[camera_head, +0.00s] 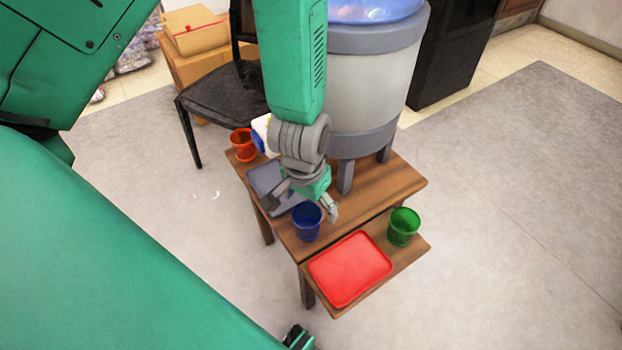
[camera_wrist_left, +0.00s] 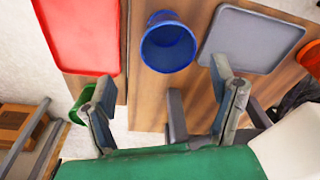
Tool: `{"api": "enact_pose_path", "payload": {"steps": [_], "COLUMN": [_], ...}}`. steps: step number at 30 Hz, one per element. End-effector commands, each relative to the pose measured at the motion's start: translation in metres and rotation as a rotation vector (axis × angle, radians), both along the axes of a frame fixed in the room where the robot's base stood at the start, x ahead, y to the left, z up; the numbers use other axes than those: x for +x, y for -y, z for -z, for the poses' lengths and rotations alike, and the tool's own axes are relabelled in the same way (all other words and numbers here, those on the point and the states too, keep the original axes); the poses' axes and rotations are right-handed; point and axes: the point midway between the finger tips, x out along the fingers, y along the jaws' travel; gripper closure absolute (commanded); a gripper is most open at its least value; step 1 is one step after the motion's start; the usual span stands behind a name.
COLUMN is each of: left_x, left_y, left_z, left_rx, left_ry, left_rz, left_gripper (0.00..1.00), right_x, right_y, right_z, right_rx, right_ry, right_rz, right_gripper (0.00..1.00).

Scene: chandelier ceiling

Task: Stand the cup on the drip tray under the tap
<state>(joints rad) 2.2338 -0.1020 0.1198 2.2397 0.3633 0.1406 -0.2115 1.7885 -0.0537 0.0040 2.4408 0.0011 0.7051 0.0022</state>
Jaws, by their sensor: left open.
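A blue cup (camera_head: 307,224) stands upright on the wooden table near its front edge; it also shows in the left wrist view (camera_wrist_left: 168,46). My left gripper (camera_head: 304,202) is open and empty just behind the cup, its fingers spread wide. In the left wrist view the fingers (camera_wrist_left: 162,100) are apart, with the cup beyond the gap between them. A grey tray (camera_head: 262,178) lies left of the cup, partly hidden by my gripper; it shows fully empty in the wrist view (camera_wrist_left: 250,38). A white and blue tap (camera_head: 260,134) is mostly hidden behind my arm.
The water dispenser (camera_head: 368,85) stands on grey legs behind my gripper. A red tray (camera_head: 350,268) and a green cup (camera_head: 403,226) are on the lower front shelf. A red cup (camera_head: 243,145) stands at the table's back left. A black chair (camera_head: 222,98) is beside it.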

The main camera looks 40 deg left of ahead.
Motion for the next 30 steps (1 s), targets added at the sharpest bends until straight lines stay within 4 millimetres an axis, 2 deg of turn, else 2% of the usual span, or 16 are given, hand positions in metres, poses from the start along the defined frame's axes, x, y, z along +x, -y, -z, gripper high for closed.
{"api": "enact_pose_path", "payload": {"steps": [1, 8, 17, 25, 27, 30], "left_x": [0.0, 0.001, 0.004, 0.005, 0.005, 0.005], "left_y": [-0.002, -0.002, -0.002, -0.004, -0.005, -0.005], "left_z": [0.008, 0.019, 0.061, 0.064, 0.064, 0.064], "left_rx": [-0.002, -0.001, 0.003, 0.0, -0.001, -0.001], "left_ry": [-0.001, -0.001, -0.002, 0.002, 0.001, 0.001], "left_rz": [-0.002, -0.002, 0.0, 0.0, -0.001, -0.001], "left_gripper": [0.22, 0.22, 0.22, 0.22, 0.46, 0.76], "right_x": [0.0, 0.0, 0.0, 0.0, 0.0, 0.0], "right_y": [0.0, -0.001, -0.001, -0.001, -0.001, -0.001], "right_z": [0.003, 0.007, 0.026, 0.026, 0.026, 0.026], "right_rx": [0.0, 0.001, 0.001, 0.0, 0.0, 0.001], "right_ry": [0.0, 0.001, 0.001, 0.001, 0.001, 0.001], "right_rz": [-0.001, -0.001, -0.001, -0.001, -0.001, -0.001], "right_gripper": [0.6, 0.6, 0.6, 0.6, 0.6, 0.6]}}
